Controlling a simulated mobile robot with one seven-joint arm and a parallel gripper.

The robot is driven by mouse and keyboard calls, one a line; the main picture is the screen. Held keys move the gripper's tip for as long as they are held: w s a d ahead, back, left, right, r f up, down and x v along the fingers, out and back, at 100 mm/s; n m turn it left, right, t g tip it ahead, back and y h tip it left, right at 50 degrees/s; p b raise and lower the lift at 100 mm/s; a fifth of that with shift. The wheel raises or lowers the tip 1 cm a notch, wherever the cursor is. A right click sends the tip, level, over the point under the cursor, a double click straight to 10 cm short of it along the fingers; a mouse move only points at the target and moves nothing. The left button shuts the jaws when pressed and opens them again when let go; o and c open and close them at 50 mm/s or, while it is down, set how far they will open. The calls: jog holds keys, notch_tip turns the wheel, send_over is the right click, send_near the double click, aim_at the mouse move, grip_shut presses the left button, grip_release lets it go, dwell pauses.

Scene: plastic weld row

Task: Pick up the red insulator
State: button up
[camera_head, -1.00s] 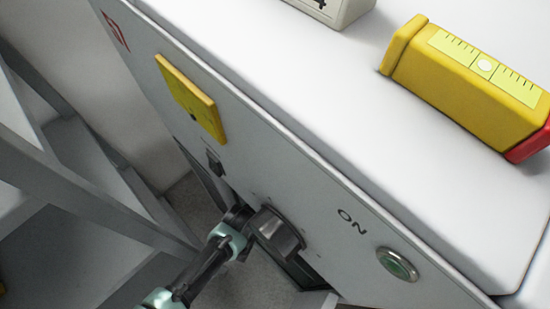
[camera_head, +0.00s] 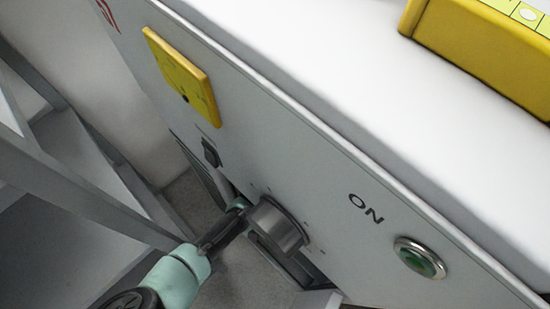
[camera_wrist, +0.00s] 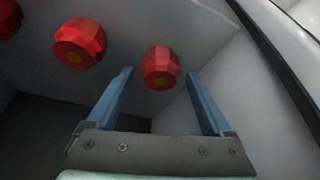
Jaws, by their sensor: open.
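In the wrist view, a red faceted insulator (camera_wrist: 162,68) with a dull yellowish centre is on a grey wall. My gripper (camera_wrist: 160,76) has its two blue fingers spread and nothing held. The insulator shows between the fingertips, nearer the right one; I cannot tell how much depth separates them. A second red insulator (camera_wrist: 80,43) is to the left, outside the fingers. A third red insulator (camera_wrist: 8,18) is cut off at the top left corner. In the head view, my arm reaches down beside the machine, and the gripper and insulators are hidden there.
The head view shows a grey machine panel (camera_head: 300,180) with a dark knob (camera_head: 277,225), a green button (camera_head: 419,258) and a yellow plate (camera_head: 182,76). A yellow block (camera_head: 480,50) lies on the white top. A grey frame (camera_head: 80,190) stands at the left, close to my arm.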

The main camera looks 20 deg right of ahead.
grip_shut()
jog(key=shift+r, duration=0.1)
dwell(0.3)
